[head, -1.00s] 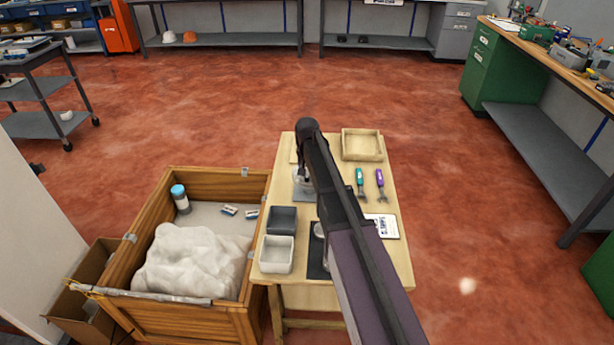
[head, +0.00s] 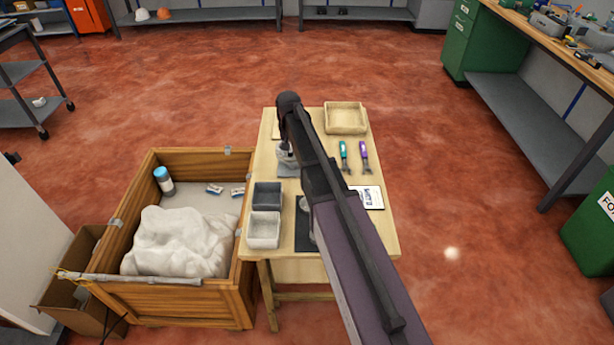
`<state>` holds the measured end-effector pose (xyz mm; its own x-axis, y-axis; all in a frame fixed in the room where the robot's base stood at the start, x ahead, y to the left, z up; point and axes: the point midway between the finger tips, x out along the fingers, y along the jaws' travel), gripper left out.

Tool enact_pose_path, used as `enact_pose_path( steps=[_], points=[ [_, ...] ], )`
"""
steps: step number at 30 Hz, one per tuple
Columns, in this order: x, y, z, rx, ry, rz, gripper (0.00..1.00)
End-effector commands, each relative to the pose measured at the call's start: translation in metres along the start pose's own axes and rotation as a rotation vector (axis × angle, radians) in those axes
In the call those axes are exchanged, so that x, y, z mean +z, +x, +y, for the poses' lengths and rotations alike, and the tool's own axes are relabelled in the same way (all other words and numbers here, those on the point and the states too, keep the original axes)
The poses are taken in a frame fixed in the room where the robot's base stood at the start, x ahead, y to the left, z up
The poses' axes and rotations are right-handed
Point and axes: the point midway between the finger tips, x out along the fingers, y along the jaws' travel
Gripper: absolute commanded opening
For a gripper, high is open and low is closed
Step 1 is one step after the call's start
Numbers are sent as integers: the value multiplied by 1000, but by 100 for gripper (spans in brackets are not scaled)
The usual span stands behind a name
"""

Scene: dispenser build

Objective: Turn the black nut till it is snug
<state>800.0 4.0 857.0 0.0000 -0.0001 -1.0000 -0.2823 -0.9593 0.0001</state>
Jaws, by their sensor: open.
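My arm reaches over the light wooden table (head: 385,236), and my gripper (head: 288,151) hangs down at its far left part. It is open, right at a small pale piece (head: 283,156) standing on a grey pad (head: 287,171). The black nut cannot be made out; it is too small or hidden by my gripper. Whether the fingers touch anything cannot be told from here.
A dark grey bin (head: 267,195) and a white bin (head: 264,230) stand at the table's left edge. A wooden tray (head: 346,118), a green-handled tool (head: 343,152), a purple-handled tool (head: 364,152) and a card (head: 368,197) lie right of my arm. A wooden crate (head: 195,295) adjoins the left side.

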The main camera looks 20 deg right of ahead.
Motion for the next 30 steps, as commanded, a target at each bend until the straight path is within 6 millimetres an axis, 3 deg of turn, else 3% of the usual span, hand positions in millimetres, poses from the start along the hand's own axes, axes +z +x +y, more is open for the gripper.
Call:
enact_pose_path(
  steps=[30],
  points=[
    [0,0,0,0,-608,0,59]
  ],
)
